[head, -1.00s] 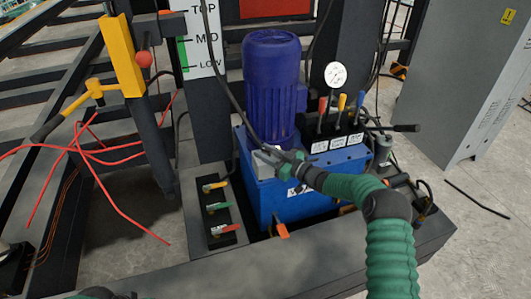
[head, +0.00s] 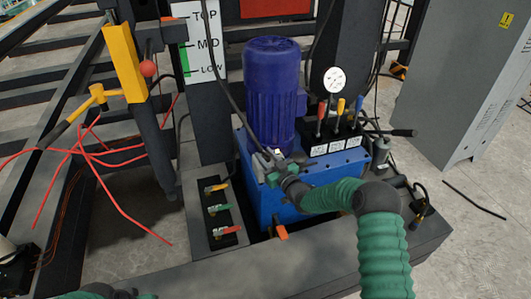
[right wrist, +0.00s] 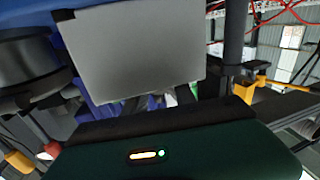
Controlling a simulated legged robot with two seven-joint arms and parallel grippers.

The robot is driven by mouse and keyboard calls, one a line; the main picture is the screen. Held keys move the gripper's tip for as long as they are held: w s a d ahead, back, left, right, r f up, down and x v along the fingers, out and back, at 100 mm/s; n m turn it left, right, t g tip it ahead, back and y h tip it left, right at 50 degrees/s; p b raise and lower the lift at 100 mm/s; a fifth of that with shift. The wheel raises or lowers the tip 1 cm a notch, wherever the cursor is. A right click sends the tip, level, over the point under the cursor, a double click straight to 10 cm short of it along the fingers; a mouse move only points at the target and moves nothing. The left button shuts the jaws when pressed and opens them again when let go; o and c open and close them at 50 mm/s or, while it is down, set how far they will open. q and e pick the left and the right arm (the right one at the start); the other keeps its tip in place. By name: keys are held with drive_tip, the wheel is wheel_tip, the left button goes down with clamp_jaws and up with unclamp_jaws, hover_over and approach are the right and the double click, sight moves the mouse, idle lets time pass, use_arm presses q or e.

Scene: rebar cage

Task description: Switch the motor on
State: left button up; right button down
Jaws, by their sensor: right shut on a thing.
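The motor (head: 270,95) is a blue ribbed cylinder standing upright on a blue tank (head: 285,207). A small grey box (head: 259,170) sits at the tank's front left, below the motor. It fills the upper middle of the right wrist view as a plain grey face (right wrist: 135,50). My right gripper (head: 275,160) is at this box, shut on a small part there. The gripper hides most of the box and the held part. My left gripper is out of view; only a bit of my left arm shows at the bottom left edge.
Red, yellow and blue levers (head: 340,105) and a pressure gauge (head: 335,79) stand right of the motor. A valve panel (head: 218,225) with several coloured handles lies left of the tank. A black cable (head: 236,105) hangs beside the motor. A grey cabinet (head: 455,85) stands right.

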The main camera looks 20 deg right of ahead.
drive_tip(key=m+h+p, duration=0.1)
drive_tip(key=m+h, duration=0.1)
drive_tip(key=h, duration=0.1)
drive_tip(key=m+h, duration=0.2)
drive_tip(key=h, duration=0.2)
drive_tip(key=shift+a+m+p, duration=0.1)
drive_tip(key=shift+m+p, duration=0.2)
drive_tip(key=shift+p, duration=0.1)
drive_tip(key=m+h, duration=0.1)
drive_tip(key=h, duration=0.2)
drive_tip(key=shift+m, duration=0.4)
drive_tip(key=m+g+h, duration=0.1)
drive_tip(key=h, duration=0.1)
drive_tip(key=shift+f+m+h, duration=0.1)
drive_tip(key=shift+m+h, duration=0.2)
drive_tip(key=shift+m, duration=0.1)
drive_tip(key=shift+w+m+g+h+b, duration=0.1)
drive_tip(key=shift+m+g+h+b, duration=0.4)
drive_tip(key=shift+g+h+b, duration=0.15)
drive_tip(key=m+g+h+b, duration=0.3)
drive_tip(key=h+b, duration=0.1)
drive_tip(key=b, duration=0.1)
drive_tip(key=shift+f+m, duration=0.15)
drive_tip(key=shift+m, duration=0.15)
drive_tip(key=shift+m+g+h+b, duration=0.3)
drive_tip(key=shift+g+h+b, duration=0.2)
drive_tip(key=shift+g, duration=0.15)
drive_tip(key=shift+r+b, duration=0.25)
drive_tip(key=shift+b, duration=0.05)
drive_tip(key=shift+r, duration=0.1)
